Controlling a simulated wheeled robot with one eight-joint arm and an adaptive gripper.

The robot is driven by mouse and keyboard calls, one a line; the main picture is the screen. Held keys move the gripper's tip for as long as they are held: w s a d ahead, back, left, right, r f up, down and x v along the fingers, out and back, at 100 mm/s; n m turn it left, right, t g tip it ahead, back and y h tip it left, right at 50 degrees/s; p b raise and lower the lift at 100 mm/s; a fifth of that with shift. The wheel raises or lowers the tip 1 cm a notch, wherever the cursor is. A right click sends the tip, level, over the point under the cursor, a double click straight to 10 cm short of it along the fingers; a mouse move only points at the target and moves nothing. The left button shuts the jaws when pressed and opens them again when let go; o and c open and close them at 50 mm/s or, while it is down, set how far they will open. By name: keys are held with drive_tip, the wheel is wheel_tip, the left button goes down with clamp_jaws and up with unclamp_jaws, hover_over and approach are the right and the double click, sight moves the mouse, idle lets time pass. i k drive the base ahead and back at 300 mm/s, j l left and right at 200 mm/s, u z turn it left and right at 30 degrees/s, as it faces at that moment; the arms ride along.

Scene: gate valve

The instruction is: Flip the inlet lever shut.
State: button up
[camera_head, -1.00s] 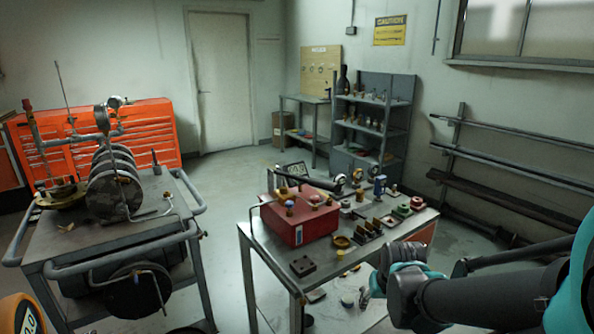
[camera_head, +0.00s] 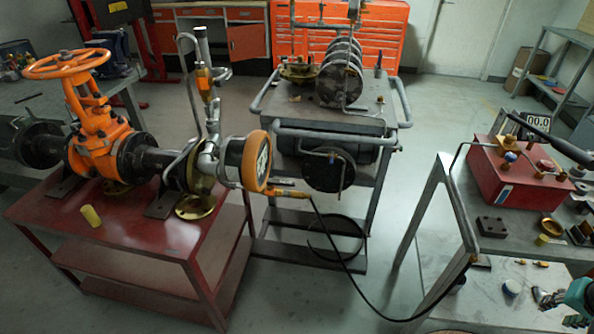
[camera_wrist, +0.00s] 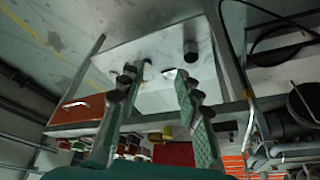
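An orange gate valve with a handwheel (camera_head: 68,64) stands on a red table in the head view. Its pipe runs right to a flange and a round orange-rimmed gauge (camera_head: 257,161). A narrow orange-yellow fitting (camera_head: 204,82) sits on the upright pipe. A small orange-yellow lever-like part (camera_head: 287,193) lies low beside the gauge, near a black hose. I cannot tell which of these is the inlet lever. My gripper (camera_head: 562,298) is at the lower right edge, far from the valve. In the wrist view its fingers (camera_wrist: 160,72) are apart with nothing between them.
A grey cart (camera_head: 345,122) stands behind. A workbench with a red box (camera_head: 510,180) is at right. The black hose (camera_head: 345,265) sags between the valve table and the workbench. Floor between them is open.

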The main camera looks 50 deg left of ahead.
sight(270, 182)
drive_tip(key=u, duration=2.15)
drive_tip(key=i+l+u, duration=0.25)
drive_tip(key=i+l, duration=0.3)
